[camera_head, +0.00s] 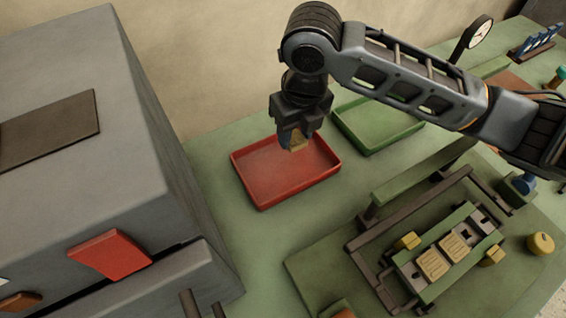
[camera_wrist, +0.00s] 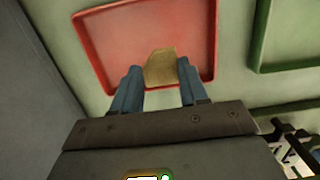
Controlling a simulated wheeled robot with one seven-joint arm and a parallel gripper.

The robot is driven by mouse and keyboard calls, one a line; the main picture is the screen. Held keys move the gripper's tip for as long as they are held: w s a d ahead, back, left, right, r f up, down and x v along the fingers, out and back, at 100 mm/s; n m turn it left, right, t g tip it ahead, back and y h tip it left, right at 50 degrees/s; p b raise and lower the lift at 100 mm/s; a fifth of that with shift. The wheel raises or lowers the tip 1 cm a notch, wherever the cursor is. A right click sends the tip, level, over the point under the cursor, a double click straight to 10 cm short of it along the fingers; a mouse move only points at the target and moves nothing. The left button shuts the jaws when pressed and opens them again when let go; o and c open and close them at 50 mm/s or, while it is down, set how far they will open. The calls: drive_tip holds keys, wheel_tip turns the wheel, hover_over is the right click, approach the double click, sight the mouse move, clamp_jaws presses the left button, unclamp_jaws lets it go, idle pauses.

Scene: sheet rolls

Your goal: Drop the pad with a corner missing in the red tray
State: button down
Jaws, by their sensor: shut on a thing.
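My gripper (camera_head: 296,138) is shut on a tan pad and holds it over the red tray (camera_head: 262,187). The pad (camera_head: 297,145) is partly hidden by the fingers in the head view. In the wrist view the pad (camera_wrist: 160,68) sits between the two blue-grey fingers, and its far end has a slanted, cut-off corner. The red tray (camera_wrist: 120,40) lies beyond it and looks empty apart from the pad above it. I cannot tell the exact height of the pad over the tray floor.
A green tray (camera_head: 402,137) stands right of the red one. A fixture (camera_head: 400,262) with two tan pads (camera_head: 443,256) and yellow blocks is at the front right. A big grey machine (camera_head: 90,170) with a red panel fills the left. A clock (camera_head: 480,30) stands at the back.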

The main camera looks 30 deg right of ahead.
drive_tip(key=c, duration=0.5)
unclamp_jaws()
drive_tip(key=shift+s+r, duration=0.15)
drive_tip(key=shift+r, duration=1.15)
drive_tip(key=shift+s+r, duration=0.2)
drive_tip(key=shift+r, duration=1.1)
drive_tip(key=shift+s+r, duration=0.15)
drive_tip(key=shift+r, duration=1.15)
